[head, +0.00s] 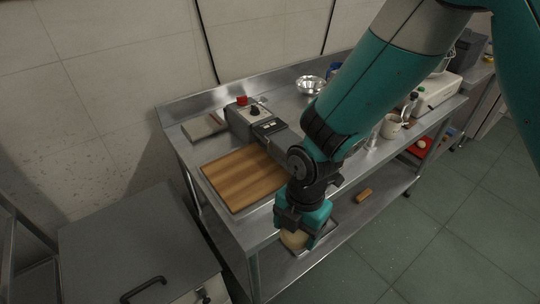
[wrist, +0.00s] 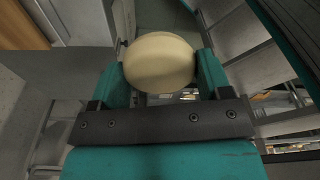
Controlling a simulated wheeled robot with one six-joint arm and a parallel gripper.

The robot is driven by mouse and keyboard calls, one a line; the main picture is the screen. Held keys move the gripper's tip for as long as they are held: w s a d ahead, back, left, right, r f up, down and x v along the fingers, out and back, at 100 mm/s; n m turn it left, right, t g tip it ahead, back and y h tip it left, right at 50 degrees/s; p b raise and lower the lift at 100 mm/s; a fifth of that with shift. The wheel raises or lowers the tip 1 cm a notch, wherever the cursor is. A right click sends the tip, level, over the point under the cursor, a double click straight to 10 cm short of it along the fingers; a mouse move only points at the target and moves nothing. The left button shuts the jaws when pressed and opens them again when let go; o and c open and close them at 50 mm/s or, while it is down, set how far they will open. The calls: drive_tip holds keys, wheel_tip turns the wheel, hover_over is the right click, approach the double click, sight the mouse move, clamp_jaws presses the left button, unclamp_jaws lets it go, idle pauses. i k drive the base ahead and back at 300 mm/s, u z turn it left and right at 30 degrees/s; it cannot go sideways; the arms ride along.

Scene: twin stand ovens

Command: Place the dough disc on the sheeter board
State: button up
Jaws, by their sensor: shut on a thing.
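The pale round dough disc (wrist: 159,62) is held between the two fingers of my gripper (wrist: 160,75) in the wrist view. In the head view my gripper (head: 303,222) hangs at the front edge of the steel table, with the dough disc (head: 295,239) showing below it. The wooden sheeter board (head: 243,178) lies flat on the table, left of my gripper and apart from it. Its visible top is bare. A corner of the board also shows at the upper left of the wrist view (wrist: 75,18).
A grey machine with a red knob (head: 250,118) stands behind the board. A metal bowl (head: 310,85) and a cup (head: 391,126) are farther right on the table. A grey lidded unit with a black handle (head: 140,245) stands at left. A lower shelf (head: 385,185) holds a small brown block.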

sight(245, 171)
drive_tip(key=u, duration=0.25)
drive_tip(key=i, duration=0.85)
drive_tip(key=u, duration=0.6)
